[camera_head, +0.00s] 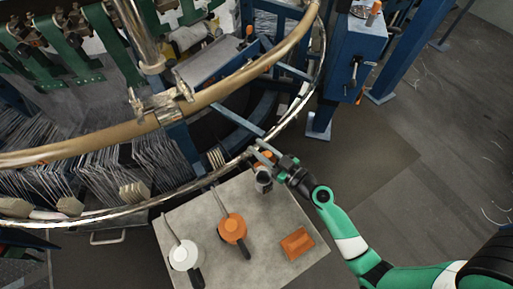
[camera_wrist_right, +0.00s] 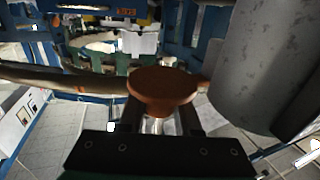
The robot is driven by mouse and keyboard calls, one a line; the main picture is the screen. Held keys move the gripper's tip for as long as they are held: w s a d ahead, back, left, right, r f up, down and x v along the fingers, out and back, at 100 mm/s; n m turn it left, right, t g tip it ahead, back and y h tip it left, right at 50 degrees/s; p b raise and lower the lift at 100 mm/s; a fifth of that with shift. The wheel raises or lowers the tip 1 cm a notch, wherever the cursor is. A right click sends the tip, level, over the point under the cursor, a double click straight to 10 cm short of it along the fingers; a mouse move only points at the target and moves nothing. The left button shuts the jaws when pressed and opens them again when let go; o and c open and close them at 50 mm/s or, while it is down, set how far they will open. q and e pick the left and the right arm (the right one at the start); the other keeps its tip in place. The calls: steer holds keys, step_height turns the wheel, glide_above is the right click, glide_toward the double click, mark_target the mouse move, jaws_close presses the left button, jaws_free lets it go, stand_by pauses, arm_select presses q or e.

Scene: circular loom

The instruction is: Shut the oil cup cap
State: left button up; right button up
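My right gripper (camera_head: 264,158) is over the back right corner of the grey table, beside the loom's ring. A small dark and pale cup-like thing (camera_head: 263,184) stands just below it. In the right wrist view, a round orange-brown cap-like piece (camera_wrist_right: 163,86) lies between and partly over the right gripper's fingers (camera_wrist_right: 158,118). The fingers stand apart on either side of its narrower underside, and I cannot tell if they touch it. I cannot tell whether this piece is the oil cup cap. My left gripper is not in view.
The grey table (camera_head: 205,205) holds an orange can (camera_head: 232,228), a white can (camera_head: 184,256) and an orange block (camera_head: 297,243). The loom's metal ring (camera_head: 287,118) passes close to the gripper. A large grey cylinder (camera_wrist_right: 252,75) is close on the right in the wrist view.

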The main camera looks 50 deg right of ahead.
mark_target(271, 157)
steer(key=o, duration=0.4)
steer(key=s, duration=0.3)
steer(key=s+b, duration=0.1)
steer(key=s, duration=0.3)
steer(key=s+b, duration=0.1)
steer(key=s, duration=0.2)
steer(key=shift+s+a+f, duration=0.1)
steer(key=shift+s+a, duration=0.25)
steer(key=shift+s, duration=0.5)
